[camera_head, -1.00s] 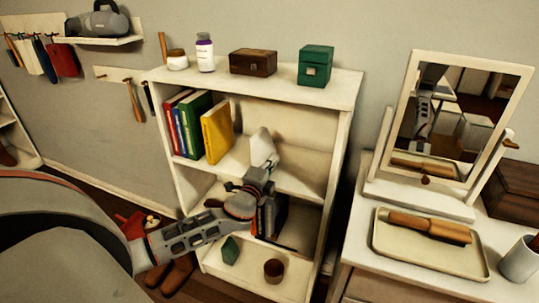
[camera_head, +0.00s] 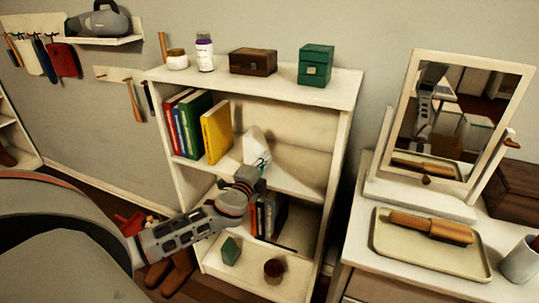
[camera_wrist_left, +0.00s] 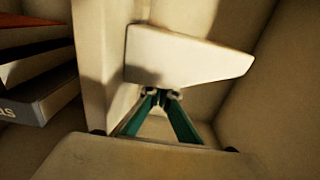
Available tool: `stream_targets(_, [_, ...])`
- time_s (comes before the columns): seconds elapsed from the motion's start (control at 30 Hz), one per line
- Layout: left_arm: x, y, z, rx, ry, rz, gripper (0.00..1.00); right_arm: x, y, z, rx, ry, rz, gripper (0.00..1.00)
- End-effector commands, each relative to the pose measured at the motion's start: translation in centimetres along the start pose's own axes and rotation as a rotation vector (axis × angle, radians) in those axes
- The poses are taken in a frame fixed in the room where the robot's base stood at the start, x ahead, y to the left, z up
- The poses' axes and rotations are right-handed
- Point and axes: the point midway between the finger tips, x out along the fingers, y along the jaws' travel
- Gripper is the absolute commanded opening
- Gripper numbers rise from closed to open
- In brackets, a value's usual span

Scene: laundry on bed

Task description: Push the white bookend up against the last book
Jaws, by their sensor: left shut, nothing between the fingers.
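The white bookend (camera_head: 253,142) stands on the upper shelf, to the right of a row of books. The yellow book (camera_head: 216,133) is the last in that row and leans a little. A gap separates it from the bookend. My left gripper (camera_head: 264,161) is shut and empty, at the right lower side of the bookend. In the left wrist view the shut fingertips (camera_wrist_left: 161,93) meet at the lower edge of the bookend (camera_wrist_left: 185,55) and seem to touch it; exact contact is hard to tell. My right gripper is not in view.
The bookcase's upper shelf (camera_head: 295,182) is bare right of the bookend. Dark books (camera_head: 273,215) stand on the shelf below, close to my left wrist. A green box (camera_head: 316,65), a brown box (camera_head: 253,61) and bottles stand on top. A dresser with a mirror is at right.

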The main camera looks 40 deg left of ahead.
Motion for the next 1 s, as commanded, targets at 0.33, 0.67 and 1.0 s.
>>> stream_targets(0.33, [0.0, 0.0, 1.1, 0.000, -0.002, 0.000, 0.00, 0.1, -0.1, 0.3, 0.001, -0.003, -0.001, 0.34])
stream_targets(0.67, [0.0, 0.0, 2.0, 0.001, -0.002, 0.000, 0.00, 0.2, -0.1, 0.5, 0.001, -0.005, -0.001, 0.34])
stream_targets(1.0, [0.0, 0.0, 2.9, 0.001, -0.002, 0.000, 0.00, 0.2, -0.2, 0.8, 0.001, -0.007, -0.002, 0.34])
